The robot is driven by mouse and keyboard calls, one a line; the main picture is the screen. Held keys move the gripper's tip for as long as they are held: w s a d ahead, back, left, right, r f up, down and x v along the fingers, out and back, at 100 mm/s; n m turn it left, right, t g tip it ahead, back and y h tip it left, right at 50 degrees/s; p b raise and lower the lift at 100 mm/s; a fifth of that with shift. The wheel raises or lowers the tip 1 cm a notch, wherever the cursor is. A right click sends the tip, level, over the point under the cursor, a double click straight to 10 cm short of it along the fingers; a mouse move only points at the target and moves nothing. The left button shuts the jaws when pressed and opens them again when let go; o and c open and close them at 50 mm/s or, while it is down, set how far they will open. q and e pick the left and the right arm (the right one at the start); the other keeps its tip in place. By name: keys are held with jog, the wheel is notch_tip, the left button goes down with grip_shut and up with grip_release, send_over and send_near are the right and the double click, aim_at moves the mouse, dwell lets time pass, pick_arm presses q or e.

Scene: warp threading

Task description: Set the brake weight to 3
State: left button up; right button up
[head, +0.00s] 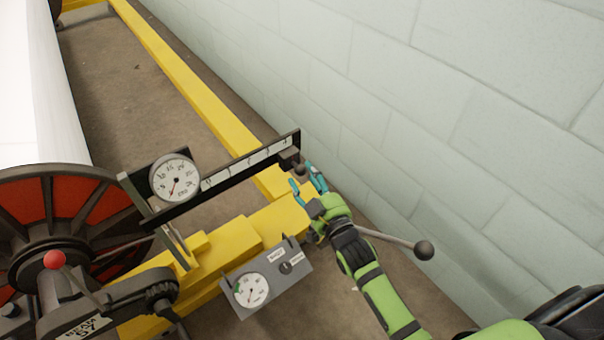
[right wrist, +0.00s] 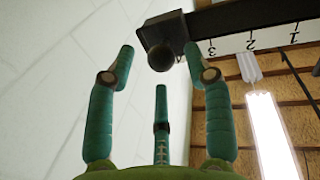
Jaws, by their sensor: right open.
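The brake weight (head: 289,158) is a dark block with a round knob on the far right end of the black scale bar (head: 225,182). In the right wrist view the weight (right wrist: 165,32) sits just left of the figure 3 on the white strip (right wrist: 231,44), on the side away from 2 and 1. My right gripper (head: 302,175) is open just below the weight. In the right wrist view its teal fingertips (right wrist: 160,52) are spread on both sides of the knob, with no clear grip on it. My left gripper is out of view.
A round dial (head: 175,178) stands at the bar's left end. A grey gauge box (head: 265,277) is below, on the yellow frame (head: 228,240). A ball-ended lever (head: 424,250) is right of my wrist. A pale block wall (head: 400,110) rises close behind.

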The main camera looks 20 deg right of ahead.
jog(key=shift+w+a, duration=0.2)
jog(key=shift+w, duration=0.85)
grip_shut()
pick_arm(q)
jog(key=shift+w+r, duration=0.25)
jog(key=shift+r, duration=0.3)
pick_arm(e)
jog(key=shift+r, duration=0.1)
jog(key=shift+s+a, duration=0.15)
jog(key=shift+a, duration=0.15)
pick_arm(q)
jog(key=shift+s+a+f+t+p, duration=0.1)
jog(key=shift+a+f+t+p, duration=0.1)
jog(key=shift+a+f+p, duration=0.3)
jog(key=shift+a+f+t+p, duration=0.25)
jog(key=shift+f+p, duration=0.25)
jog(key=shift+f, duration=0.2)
pick_arm(e)
jog(key=a, duration=0.1)
jog(key=s+a, duration=0.1)
jog(key=a, duration=0.2)
jog(key=shift+s, duration=0.25)
grip_release()
